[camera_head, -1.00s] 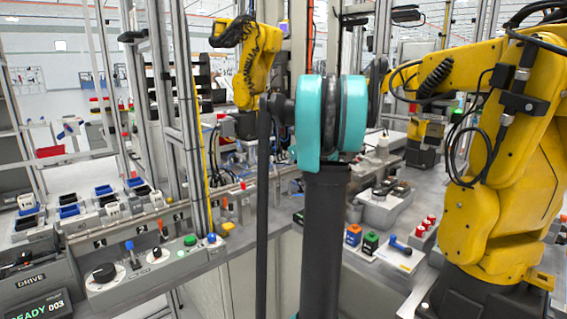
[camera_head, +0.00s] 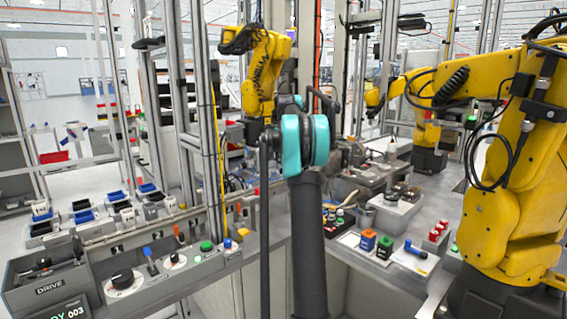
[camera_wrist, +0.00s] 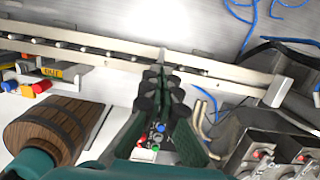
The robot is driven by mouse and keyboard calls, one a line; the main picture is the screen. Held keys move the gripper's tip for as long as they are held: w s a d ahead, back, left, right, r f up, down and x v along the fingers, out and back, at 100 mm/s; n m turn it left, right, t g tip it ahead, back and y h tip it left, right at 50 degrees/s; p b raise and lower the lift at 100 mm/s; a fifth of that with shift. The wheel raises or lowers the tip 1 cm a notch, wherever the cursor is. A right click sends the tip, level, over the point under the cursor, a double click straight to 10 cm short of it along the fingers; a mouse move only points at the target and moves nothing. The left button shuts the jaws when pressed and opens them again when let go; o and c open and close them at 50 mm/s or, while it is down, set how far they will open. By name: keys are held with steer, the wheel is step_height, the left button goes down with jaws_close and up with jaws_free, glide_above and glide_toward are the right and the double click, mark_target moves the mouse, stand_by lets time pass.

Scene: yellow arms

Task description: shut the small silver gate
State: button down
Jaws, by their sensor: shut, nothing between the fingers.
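My gripper (camera_wrist: 163,75) shows in the wrist view with its dark green fingers together and nothing between them. Its tips lie over a long pale rail (camera_wrist: 95,52). A small upright silver piece (camera_wrist: 163,56) stands just beyond the fingertips at the rail. It may be the gate, but I cannot tell for sure, nor whether the tips touch it. In the head view my teal arm joint hides most of my gripper and the area around it, and I cannot make out the gate there.
A wooden barrel-like object (camera_wrist: 45,128) is at the wrist view's left, near a yellow label (camera_wrist: 51,72). Blue cables (camera_wrist: 240,12) lie beyond the rail. In the head view, a large yellow arm (camera_head: 510,190) stands right, and another yellow arm (camera_head: 265,75) stands behind.

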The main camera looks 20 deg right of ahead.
steer(key=shift+w+a+f+g, duration=0.15)
steer(key=shift+w+f+g, duration=0.15)
steer(key=shift+w, duration=0.1)
steer(key=shift+w+a+f, duration=0.1)
steer(key=shift+w+f, duration=0.05)
steer(key=shift+w, duration=0.1)
stand_by(0.4)
